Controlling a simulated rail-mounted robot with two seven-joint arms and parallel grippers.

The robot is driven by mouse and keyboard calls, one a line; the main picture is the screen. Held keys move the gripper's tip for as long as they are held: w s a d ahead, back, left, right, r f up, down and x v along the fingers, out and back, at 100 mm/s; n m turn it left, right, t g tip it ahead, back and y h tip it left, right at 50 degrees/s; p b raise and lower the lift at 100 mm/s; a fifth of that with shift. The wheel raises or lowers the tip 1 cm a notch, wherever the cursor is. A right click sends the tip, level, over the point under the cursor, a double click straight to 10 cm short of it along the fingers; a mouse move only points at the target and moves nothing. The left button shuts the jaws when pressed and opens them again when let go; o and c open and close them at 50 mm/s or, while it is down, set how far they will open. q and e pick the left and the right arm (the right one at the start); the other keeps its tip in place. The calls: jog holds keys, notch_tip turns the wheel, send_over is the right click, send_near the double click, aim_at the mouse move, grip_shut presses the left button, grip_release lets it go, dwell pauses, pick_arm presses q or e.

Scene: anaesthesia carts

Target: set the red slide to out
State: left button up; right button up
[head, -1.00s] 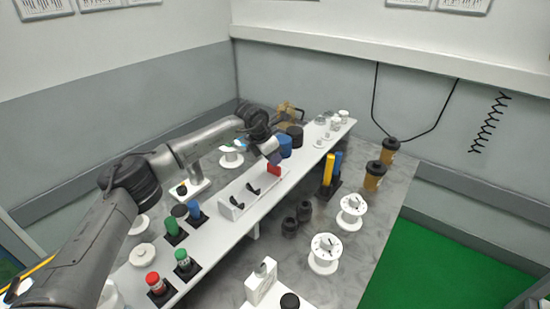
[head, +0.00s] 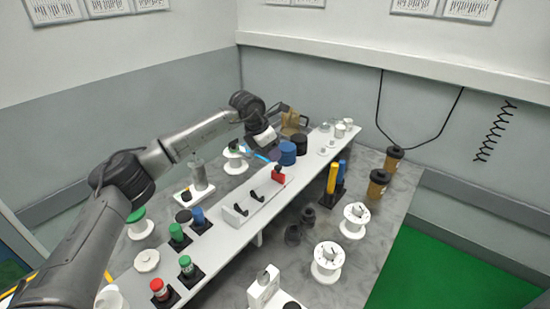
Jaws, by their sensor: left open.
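The red slide (head: 278,178) is a small red block with a dark top, on the long white raised shelf, at the far end of the white panel with black levers. My left gripper (head: 275,156) hangs just above and slightly left of it, pointing down. Its jaws are small and dark here; they look open and empty, with a small gap to the red slide. The exact slide position cannot be read at this size. My right gripper is not in view.
Blue and black round knobs (head: 287,153) stand close behind the slide. Black levers (head: 257,196) are just in front. A yellow and blue upright pair (head: 333,178) stands to the right. Green, blue and red buttons (head: 186,267) line the near shelf. White spools (head: 328,262) stand on the grey table.

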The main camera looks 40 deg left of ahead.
pick_arm(q)
jog(key=v, duration=0.7)
jog(key=shift+p, duration=0.45)
jog(key=shift+d, duration=0.1)
